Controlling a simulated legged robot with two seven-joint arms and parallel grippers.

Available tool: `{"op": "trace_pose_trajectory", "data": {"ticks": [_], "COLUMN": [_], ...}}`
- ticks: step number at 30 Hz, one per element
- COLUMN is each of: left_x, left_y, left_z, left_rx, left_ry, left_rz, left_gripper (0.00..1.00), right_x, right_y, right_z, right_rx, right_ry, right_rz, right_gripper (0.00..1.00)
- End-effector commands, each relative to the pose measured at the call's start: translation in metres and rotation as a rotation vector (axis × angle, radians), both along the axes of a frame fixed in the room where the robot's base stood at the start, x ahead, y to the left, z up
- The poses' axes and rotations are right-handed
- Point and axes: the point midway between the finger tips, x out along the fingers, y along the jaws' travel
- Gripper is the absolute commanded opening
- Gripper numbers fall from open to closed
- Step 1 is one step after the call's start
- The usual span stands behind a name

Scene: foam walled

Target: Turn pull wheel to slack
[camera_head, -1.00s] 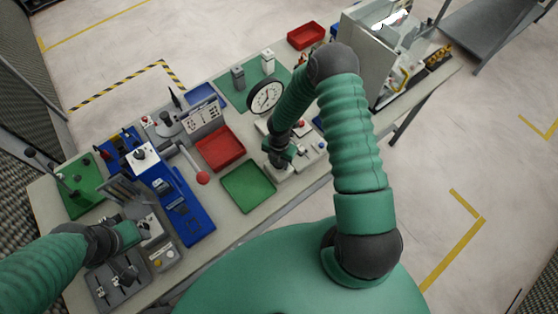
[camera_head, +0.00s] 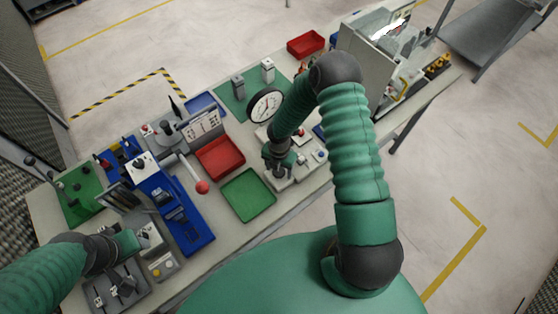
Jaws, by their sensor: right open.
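My right gripper (camera_head: 279,168) is open and points down over a pale machine base (camera_head: 308,158) just below the round white dial gauge (camera_head: 266,105). The gripper and forearm cover part of this machine. I cannot clearly make out the pull wheel; it may be hidden at the gripper. I cannot tell whether the fingers touch anything. My left arm comes in at lower left, and its gripper (camera_head: 126,280) is small and dark over a grey fixture; its fingers are unclear.
A green tray (camera_head: 248,195) and a red bin (camera_head: 221,158) lie left of the right gripper. A lever with a red ball (camera_head: 202,187) stands beside a blue fixture (camera_head: 186,222). A pale cabinet (camera_head: 364,55) stands at the far right of the bench.

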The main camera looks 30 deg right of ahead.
Motion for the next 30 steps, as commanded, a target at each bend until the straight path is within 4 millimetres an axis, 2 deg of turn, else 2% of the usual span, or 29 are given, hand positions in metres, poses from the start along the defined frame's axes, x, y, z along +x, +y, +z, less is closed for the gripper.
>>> {"op": "trace_pose_trajectory", "data": {"ticks": [5,12,16,21,30], "left_x": [0.000,0.000,0.000,0.000,0.000], "left_y": [0.000,0.000,0.000,0.000,0.000], "left_z": [-0.007,-0.011,-0.012,-0.012,-0.012], "left_rx": [0.000,0.000,0.000,0.000,0.000], "left_ry": [0.000,0.000,0.000,0.000,0.000], "left_rz": [0.000,0.000,0.000,0.000,0.000], "left_gripper": [0.48,0.48,0.48,0.48,0.48], "right_x": [0.002,0.002,0.002,0.003,0.002], "right_y": [-0.002,-0.003,-0.003,-0.002,-0.002], "right_z": [0.040,0.112,0.140,0.157,0.159], "right_rx": [-0.001,-0.002,-0.002,0.000,0.001], "right_ry": [-0.005,-0.005,-0.002,0.000,0.001], "right_rz": [-0.003,-0.003,-0.002,0.001,0.000], "right_gripper": [0.64,0.64,0.64,0.64,0.64]}}
